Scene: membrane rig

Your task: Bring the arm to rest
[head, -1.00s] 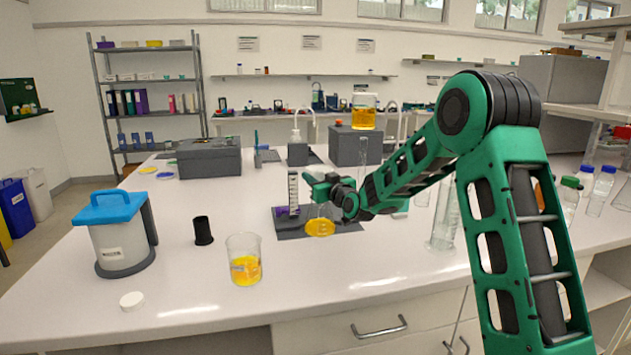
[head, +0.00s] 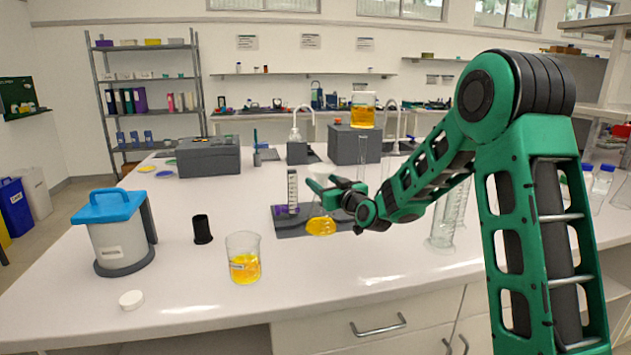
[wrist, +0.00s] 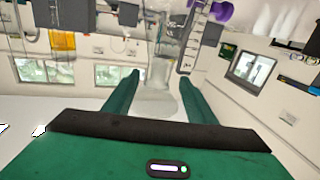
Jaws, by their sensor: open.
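My gripper (head: 320,188) is open, with its two fingers apart. In the head view it is above the bench, close over a clear flask holding yellow liquid (head: 321,226). The flask stands at the dark base plate (head: 290,231) of the rig, beside an upright scale strip (head: 293,190). In the wrist view my open fingers (wrist: 158,88) flank a blurred clear glass shape (wrist: 160,72), with no finger seen touching it. My arm reaches in from the right, bent at its elbow.
A beaker of yellow liquid (head: 244,262), a black cup (head: 202,229), a white cap (head: 132,300) and a blue-lidded container (head: 114,235) stand to the left. Tall glass cylinders (head: 446,222) stand behind my arm at right. The front middle of the bench is clear.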

